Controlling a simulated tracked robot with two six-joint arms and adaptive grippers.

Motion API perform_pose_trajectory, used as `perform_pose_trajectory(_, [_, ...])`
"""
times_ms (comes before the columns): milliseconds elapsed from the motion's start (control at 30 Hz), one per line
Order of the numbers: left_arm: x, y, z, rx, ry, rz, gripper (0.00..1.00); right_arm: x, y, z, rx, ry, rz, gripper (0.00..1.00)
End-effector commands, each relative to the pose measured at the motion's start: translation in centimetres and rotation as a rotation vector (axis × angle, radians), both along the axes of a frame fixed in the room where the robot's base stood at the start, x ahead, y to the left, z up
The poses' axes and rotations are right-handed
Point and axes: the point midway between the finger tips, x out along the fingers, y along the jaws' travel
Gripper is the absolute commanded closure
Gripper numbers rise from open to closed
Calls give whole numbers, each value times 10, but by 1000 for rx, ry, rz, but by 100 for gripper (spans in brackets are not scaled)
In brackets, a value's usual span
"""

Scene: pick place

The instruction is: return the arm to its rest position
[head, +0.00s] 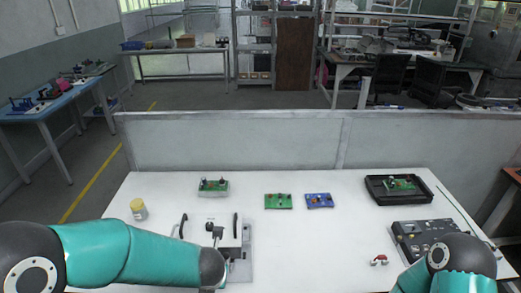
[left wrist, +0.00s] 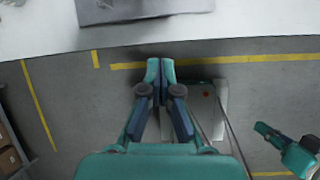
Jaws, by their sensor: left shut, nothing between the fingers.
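My left gripper (left wrist: 160,70) shows in the left wrist view. Its two teal fingertips are together with nothing between them. It is over the grey floor, short of the white table edge (left wrist: 250,47) in that picture. In the head view my left arm (head: 140,254) comes in from the left across the near part of the table, and its gripper is out of sight. My right arm (head: 460,255) shows at the bottom right, and no right gripper can be made out.
A grey fixture with black handles (head: 241,255) stands beside my left arm. The white table (head: 320,240) also holds a yellow-lidded jar (head: 138,209), green boards (head: 213,187) (head: 278,201), a blue board (head: 319,200), a black tray (head: 376,193) and a dark control box (head: 408,240). A low partition (head: 240,140) stands behind.

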Motion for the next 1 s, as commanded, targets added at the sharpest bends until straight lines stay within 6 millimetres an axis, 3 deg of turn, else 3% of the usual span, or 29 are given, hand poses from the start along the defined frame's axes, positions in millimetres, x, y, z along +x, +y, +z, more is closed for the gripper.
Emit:
perform_pose_trajectory(333, [-27,56,-72,56,145,44,100,1,0,-6,0,-2,-1,100])
perform_pose_trajectory(567, [-57,87,-131,157,240,-228,100,0,0,-11,0,-1,0,100])
perform_pose_trajectory(667, [-76,94,-158,204,281,-464,100,1,0,-13,0,-1,0,100])
perform_pose_trajectory(767, [-100,91,-185,244,306,-809,100,1,0,-15,0,-1,0,100])
perform_pose_trajectory(900, [-136,71,-211,286,260,-1386,100,1,0,-17,0,-1,0,100])
perform_pose_trajectory(1000, [-160,48,-217,322,152,-1812,100,1,0,-17,0,-1,0,100])
